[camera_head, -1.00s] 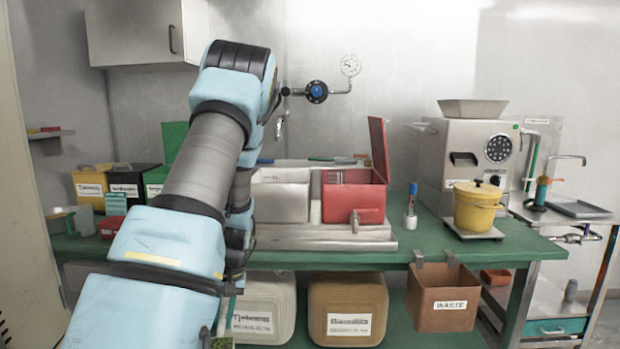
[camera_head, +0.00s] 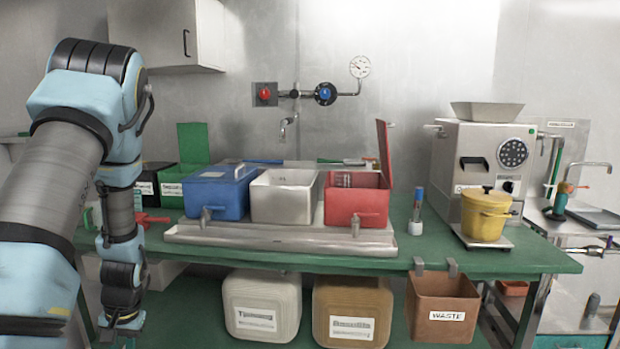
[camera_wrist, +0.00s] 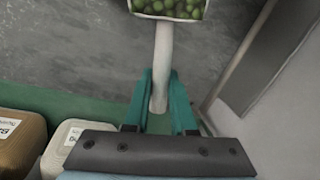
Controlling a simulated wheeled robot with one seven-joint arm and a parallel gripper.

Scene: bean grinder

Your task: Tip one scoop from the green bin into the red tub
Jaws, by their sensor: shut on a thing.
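In the wrist view my gripper (camera_wrist: 160,92) is shut on the pale handle of a scoop (camera_wrist: 161,55). The scoop's pan, cut by the top edge, holds several round green pieces (camera_wrist: 172,7). In the head view the fingers and scoop cannot be made out; my arm hangs down at the left, in front of the bench. The green bin (camera_head: 173,187) stands at the back left of the bench with its lid up, partly hidden behind the blue tub. The red tub (camera_head: 342,205) stands on the grey tray, its lid raised at the right side; its inside shows partly.
A lidded blue tub (camera_head: 217,197) and an open white tub (camera_head: 283,203) stand left of the red tub. A tube (camera_head: 416,212), yellow pot (camera_head: 482,214) and grinder (camera_head: 460,150) are to the right. A waste box (camera_head: 442,302) hangs off the bench front (camera_head: 500,262).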

